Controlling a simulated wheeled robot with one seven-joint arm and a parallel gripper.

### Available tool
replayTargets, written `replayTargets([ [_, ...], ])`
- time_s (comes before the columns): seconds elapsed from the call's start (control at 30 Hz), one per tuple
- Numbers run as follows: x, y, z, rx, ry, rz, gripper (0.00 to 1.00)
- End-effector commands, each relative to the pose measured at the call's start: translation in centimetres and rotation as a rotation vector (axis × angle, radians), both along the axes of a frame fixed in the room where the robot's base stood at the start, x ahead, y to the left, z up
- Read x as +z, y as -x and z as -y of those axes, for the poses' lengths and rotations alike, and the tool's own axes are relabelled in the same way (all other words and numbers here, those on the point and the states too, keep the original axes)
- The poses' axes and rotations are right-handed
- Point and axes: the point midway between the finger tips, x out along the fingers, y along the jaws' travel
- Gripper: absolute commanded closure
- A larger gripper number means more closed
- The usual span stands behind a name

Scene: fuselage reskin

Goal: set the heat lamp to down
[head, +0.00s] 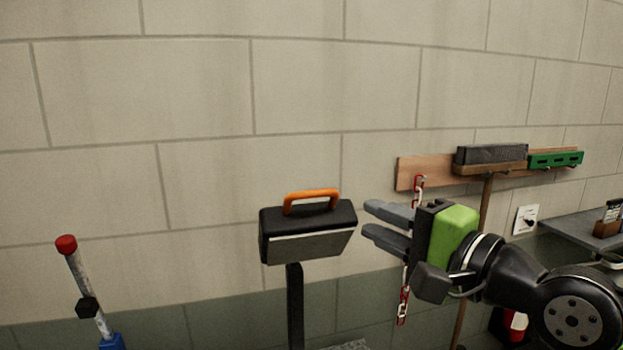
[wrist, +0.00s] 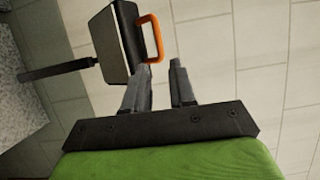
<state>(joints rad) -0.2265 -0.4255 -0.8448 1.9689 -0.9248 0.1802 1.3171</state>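The heat lamp (head: 308,235) is a black box head with a pale front panel on a dark post, in the middle of the head view. An orange handle (head: 312,201) arches over its top. The lamp head (wrist: 121,42) and its orange handle (wrist: 152,38) also show at the upper left of the wrist view. My gripper (head: 376,222) is to the right of the lamp head, fingers pointing left at it. The two fingers are apart with nothing between them. In the wrist view the left fingertip appears close to the handle; I cannot tell whether they touch.
A wall rack (head: 430,173) holds a broom, a green level (head: 555,160) and a red-and-white chain (head: 404,300) behind my arm. A grey counter (head: 577,229) is at the right. A red-capped pole (head: 82,280) stands at the left. The space between pole and lamp looks clear.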

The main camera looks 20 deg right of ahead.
Motion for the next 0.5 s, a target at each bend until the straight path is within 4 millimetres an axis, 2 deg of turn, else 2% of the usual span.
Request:
replayTargets([
  [0.3, -0.1, -7.5, -3.2, 0.001, 0.006, -0.007, 0.75],
  [0.5, -0.1, -11.5, -4.9, 0.001, 0.006, -0.005, 0.75],
])
